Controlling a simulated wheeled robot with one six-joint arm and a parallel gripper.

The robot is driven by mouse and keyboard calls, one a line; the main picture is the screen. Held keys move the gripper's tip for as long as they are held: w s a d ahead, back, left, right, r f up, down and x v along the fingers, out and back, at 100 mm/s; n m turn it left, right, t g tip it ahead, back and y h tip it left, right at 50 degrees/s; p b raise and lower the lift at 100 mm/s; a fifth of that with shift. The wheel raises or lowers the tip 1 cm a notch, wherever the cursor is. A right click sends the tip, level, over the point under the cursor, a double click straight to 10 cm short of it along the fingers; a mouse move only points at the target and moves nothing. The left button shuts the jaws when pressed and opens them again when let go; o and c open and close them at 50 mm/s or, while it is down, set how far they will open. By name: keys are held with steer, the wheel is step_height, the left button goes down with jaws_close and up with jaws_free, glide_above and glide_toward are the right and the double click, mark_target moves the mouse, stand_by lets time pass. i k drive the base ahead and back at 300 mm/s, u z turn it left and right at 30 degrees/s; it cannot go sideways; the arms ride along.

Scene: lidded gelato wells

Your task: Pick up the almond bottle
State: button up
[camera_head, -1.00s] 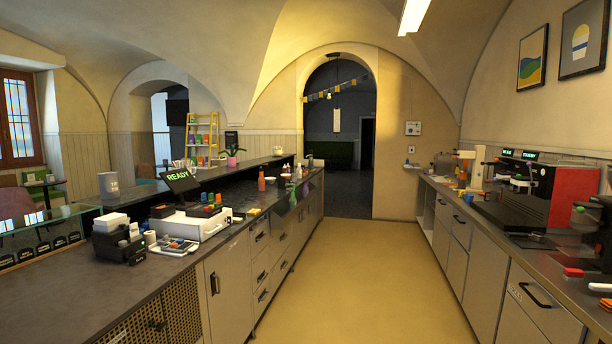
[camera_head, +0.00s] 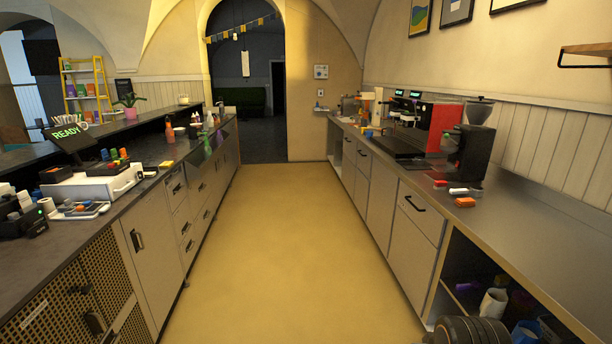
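Several small bottles stand far down the left counter, near the sink end. One is an orange-red bottle (camera_head: 169,131), and pale bottles (camera_head: 210,120) stand beyond it. They are too small for labels to be read, so I cannot tell which one is the almond bottle. My gripper is not in view.
The left counter (camera_head: 130,190) holds a till with a READY screen (camera_head: 68,137). The right counter (camera_head: 510,220) holds a red coffee machine (camera_head: 438,125), a black grinder (camera_head: 474,150) and an orange block (camera_head: 465,202). The yellow floor (camera_head: 285,240) between the counters is clear.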

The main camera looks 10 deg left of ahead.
mark_target(209, 119)
steer(key=u, duration=0.15)
steer(key=i, duration=3.95)
steer(key=u, duration=0.1)
steer(key=i, duration=2.3)
steer(key=u, duration=0.3)
steer(key=i, duration=2.25)
steer(key=u, duration=0.4)
steer(key=i, duration=1.85)
steer(key=u, duration=1.4)
steer(key=i, duration=1)
steer(key=u, duration=1.85)
steer(key=i, duration=1.15)
steer(key=u, duration=0.45)
